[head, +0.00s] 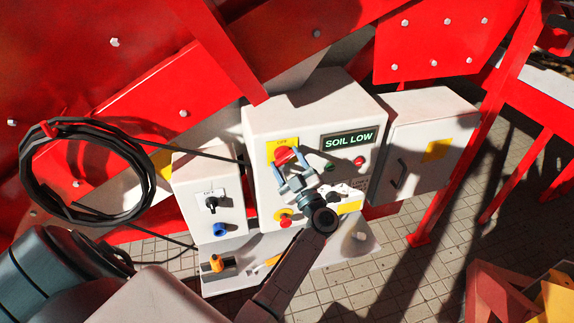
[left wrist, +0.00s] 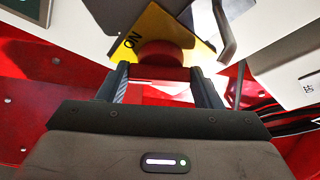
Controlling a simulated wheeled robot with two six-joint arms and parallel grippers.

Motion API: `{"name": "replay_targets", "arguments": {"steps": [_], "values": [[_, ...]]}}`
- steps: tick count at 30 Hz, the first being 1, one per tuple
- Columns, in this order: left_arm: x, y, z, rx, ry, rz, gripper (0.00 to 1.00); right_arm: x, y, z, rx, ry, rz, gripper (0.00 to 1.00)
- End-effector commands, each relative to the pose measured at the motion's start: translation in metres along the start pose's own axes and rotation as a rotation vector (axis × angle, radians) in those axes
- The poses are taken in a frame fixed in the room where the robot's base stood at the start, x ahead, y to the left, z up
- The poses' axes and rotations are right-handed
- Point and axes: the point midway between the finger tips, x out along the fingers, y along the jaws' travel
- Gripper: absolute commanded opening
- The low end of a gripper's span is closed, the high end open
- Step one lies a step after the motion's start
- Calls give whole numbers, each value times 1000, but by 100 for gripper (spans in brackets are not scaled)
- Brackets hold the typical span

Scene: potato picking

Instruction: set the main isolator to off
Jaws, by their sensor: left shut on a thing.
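The main isolator is a red rotary knob (head: 284,154) on a yellow plate (head: 271,146), high on the middle white control box. The top of the plate seems to read OFF. In the left wrist view the red knob (left wrist: 165,54) sits between my fingertips, and the yellow plate (left wrist: 150,22) behind it shows the word ON. My left gripper (head: 290,162) is shut on the knob, one finger on each side. The fingers partly hide the knob in the head view, and I cannot tell which way it points. My right gripper is not in view.
The middle box (head: 262,125) also carries a SOIL LOW display (head: 349,140) and a lower red knob (head: 284,217) close to my arm. A smaller switch box (head: 207,170) stands left, a closed cabinet (head: 437,125) right. A coiled black cable (head: 133,205) hangs at left.

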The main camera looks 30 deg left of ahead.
Motion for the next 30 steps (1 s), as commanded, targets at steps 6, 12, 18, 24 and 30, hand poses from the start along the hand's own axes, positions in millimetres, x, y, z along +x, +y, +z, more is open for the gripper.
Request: {"name": "replay_targets", "arguments": {"steps": [6,12,18,24,30], "values": [[-1,1,1,-194,-1,-81,36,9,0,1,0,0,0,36],[-1,2,1,-368,-1,-153,36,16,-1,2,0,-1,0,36],[0,3,1,-542,-1,-226,36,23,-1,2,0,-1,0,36],[0,3,0,-696,-1,-289,36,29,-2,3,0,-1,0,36],[0,4,-1,-814,0,-338,36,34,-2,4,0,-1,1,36]]}}
